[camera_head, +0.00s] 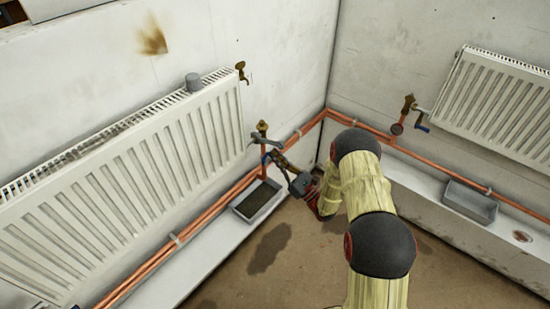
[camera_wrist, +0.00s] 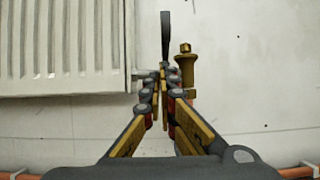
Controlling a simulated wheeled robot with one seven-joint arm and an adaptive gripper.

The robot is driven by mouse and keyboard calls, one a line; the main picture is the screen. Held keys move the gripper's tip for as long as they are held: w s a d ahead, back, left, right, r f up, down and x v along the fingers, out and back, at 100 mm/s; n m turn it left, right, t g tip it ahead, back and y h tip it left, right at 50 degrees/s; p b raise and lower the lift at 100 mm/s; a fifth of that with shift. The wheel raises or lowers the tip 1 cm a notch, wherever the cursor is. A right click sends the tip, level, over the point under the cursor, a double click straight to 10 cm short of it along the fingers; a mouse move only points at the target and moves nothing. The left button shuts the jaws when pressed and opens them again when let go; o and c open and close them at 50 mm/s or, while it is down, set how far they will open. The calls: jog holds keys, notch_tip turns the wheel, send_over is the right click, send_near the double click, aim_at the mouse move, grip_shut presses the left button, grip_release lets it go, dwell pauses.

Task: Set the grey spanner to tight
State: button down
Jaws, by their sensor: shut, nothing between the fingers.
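The grey spanner (camera_head: 266,140) is at the brass valve (camera_head: 262,127) beside the right end of the large radiator. In the wrist view a dark grey bar, which looks like the spanner (camera_wrist: 166,35), stands upright just beyond my fingertips, left of the brass fitting (camera_wrist: 186,68). My gripper (camera_head: 274,157) is shut and empty, close to the valve and just below the spanner; its fingers meet in the wrist view (camera_wrist: 163,74). I cannot tell whether the fingertips touch the spanner. The fingers hide the lower part of the valve.
The large white radiator (camera_head: 150,180) is close on the left. A grey tray (camera_head: 257,200) lies below the valve. Copper pipes (camera_head: 215,207) run along the wall. A second radiator (camera_head: 492,105), a valve with a blue handle (camera_head: 422,127) and another tray (camera_head: 469,202) are at right.

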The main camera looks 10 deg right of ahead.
aim_at(271, 143)
jog(key=shift+r, duration=0.3)
notch_tip(271, 143, up, 3)
jog(key=g+h+p, duration=0.1)
jog(key=g+p, duration=0.1)
jog(key=p, duration=0.5)
jog(key=shift+f+h, duration=0.1)
jog(key=shift+h, duration=0.2)
jog(key=shift+f, duration=0.1)
